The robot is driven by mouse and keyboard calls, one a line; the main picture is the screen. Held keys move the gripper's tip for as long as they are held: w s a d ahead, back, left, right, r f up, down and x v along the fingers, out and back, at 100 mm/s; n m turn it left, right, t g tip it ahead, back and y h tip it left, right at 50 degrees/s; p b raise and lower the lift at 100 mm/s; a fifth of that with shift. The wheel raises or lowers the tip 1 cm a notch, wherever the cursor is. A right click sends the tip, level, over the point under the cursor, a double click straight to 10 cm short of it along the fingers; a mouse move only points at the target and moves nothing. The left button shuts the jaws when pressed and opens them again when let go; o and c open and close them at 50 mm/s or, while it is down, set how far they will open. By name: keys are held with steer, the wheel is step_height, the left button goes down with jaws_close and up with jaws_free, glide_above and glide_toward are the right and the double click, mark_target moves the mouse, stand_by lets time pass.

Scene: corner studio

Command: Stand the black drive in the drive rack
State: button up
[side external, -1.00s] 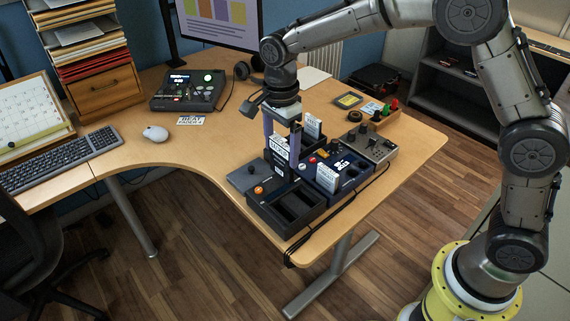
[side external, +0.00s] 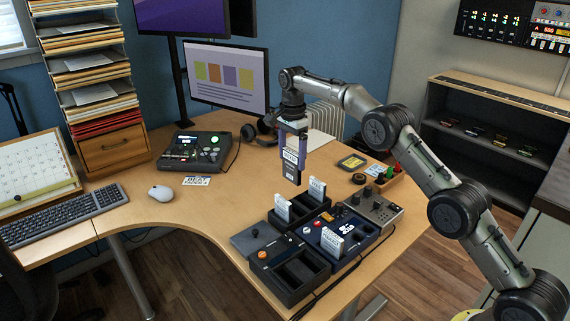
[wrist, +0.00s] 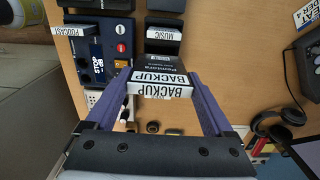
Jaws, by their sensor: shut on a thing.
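The black drive (side external: 291,172), with a white label reading BACKUP in the wrist view (wrist: 160,84), hangs upright in my gripper (side external: 293,143). My gripper is shut on its upper part, one finger on each side. The drive is in the air above the desk, clear of the units below. A black two-bay rack (side external: 303,222) stands below it, with a white-labelled drive (side external: 283,207) and another labelled drive (side external: 316,190) upright at it. A second black rack (side external: 292,284) in front has open, empty-looking bays. I cannot tell which one is the drive rack.
A blue unit (side external: 353,225) holds a drive labelled PODCAST (side external: 332,241). A grey box with knobs (side external: 376,208) and a flat grey unit (side external: 254,238) flank the racks. Cables run along the front desk edge. Bare desk (side external: 235,205) lies to the left.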

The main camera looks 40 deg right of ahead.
mark_target(296, 166)
steer(key=shift+w+d+f, duration=0.1)
steer(key=shift+w+d, duration=0.05)
steer(key=shift+d, duration=0.4)
steer(key=shift+w+d+f, duration=0.1)
steer(key=shift+d, duration=0.4)
step_height(296, 166, down, 8)
steer(key=shift+r, duration=0.1)
step_height(296, 166, down, 6)
steer(key=shift+f, duration=0.7)
stand_by(0.8)
steer(key=o, duration=1.2)
steer(key=shift+f, duration=0.1)
steer(key=shift+r, duration=3.05)
steer(key=shift+r, duration=0.1)
steer(key=shift+r, duration=2.4)
